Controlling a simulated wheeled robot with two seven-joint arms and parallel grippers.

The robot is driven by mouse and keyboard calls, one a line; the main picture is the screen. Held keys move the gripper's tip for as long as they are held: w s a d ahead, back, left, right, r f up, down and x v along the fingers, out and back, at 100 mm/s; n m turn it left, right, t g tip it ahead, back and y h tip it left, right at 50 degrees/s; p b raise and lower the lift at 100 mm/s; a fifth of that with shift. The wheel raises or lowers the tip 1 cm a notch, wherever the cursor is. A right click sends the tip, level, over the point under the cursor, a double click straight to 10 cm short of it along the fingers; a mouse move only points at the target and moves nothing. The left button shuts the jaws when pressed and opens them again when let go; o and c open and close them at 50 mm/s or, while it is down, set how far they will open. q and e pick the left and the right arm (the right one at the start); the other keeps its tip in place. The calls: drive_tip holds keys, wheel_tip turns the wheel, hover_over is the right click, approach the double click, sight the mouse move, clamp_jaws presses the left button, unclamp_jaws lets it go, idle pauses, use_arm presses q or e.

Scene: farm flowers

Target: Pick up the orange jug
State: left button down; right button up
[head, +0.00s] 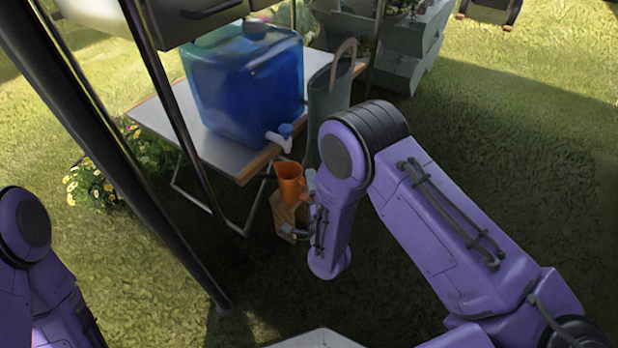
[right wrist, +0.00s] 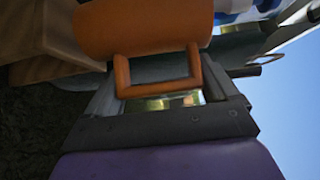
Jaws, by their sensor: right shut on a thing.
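The orange jug (head: 289,181) is below the front edge of the table in the head view, under the white spigot of the blue water container. In the right wrist view the orange jug (right wrist: 140,30) fills the top left, with its square handle towards me. My right gripper (head: 308,185) is at the jug's right side, partly hidden by my own arm. In the right wrist view my right gripper (right wrist: 165,92) is shut on the jug's handle. I cannot tell whether the jug rests on the wooden block (head: 285,212) below it. My left gripper is out of view.
The blue water container (head: 245,85) stands on a grey table (head: 165,122) with a wooden edge. A grey-green bag (head: 325,95) with a tan handle is at the table's right. Dark poles cross the left side. Yellow-white flowers (head: 90,185) grow at left. Grass to the right is open.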

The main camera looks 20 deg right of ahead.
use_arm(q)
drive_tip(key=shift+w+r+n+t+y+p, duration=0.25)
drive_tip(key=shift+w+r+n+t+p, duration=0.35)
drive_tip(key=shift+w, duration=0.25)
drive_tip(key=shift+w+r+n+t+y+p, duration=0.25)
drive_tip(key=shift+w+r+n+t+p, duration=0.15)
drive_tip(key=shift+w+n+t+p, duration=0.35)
use_arm(e)
drive_tip(key=s+a, duration=0.1)
drive_tip(key=s, duration=1.2)
drive_tip(key=shift+a, duration=0.3)
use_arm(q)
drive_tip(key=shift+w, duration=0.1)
use_arm(e)
drive_tip(key=shift+s, duration=0.1)
